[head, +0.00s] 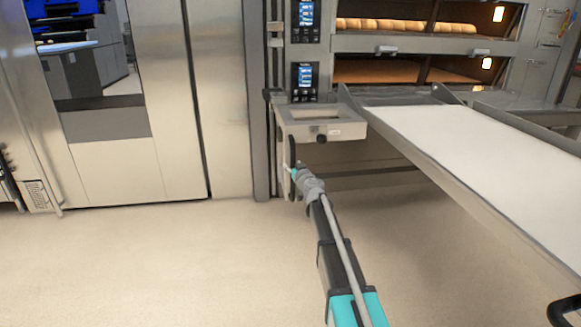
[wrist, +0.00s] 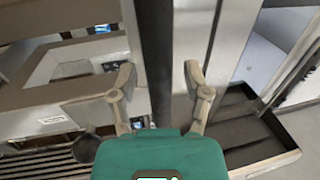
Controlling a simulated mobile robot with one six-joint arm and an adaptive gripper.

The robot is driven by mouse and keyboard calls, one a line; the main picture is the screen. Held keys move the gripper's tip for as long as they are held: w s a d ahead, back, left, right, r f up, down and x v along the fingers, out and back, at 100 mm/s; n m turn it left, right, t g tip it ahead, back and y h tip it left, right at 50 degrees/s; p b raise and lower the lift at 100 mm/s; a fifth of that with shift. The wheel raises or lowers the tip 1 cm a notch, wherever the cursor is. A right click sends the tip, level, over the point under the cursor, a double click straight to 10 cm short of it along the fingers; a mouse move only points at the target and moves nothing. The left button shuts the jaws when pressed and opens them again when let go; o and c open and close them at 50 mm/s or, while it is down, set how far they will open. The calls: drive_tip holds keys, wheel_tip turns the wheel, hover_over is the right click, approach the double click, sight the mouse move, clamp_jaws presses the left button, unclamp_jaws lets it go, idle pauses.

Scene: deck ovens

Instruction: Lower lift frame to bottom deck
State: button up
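The lift frame carries a long loader with a white belt (head: 470,145) and dark side rails, reaching to the right before the deck oven. At its left end is a grey box-like bracket (head: 345,131) with a dark round knob (head: 321,139) under it. A dark upright bar (head: 291,160) hangs at the bracket's left. My gripper (head: 296,172) is at this bar's lower part. In the wrist view my gripper's fingers (wrist: 158,75) are spread, with a dark upright post (wrist: 156,40) showing between them. I cannot tell whether they touch it.
The oven's upper chamber holds several loaves (head: 405,25); a lit chamber (head: 378,71) is below it. Control panels (head: 303,76) are on its left. A steel cabinet (head: 160,165) with a window stands at left. The beige floor (head: 170,265) is clear in front.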

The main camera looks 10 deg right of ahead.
drive_tip(key=shift+s, duration=0.15)
drive_tip(key=s+d, duration=0.2)
drive_tip(key=s, duration=0.9)
drive_tip(key=shift+s+d, duration=0.15)
drive_tip(key=shift+s, duration=0.1)
idle(0.3)
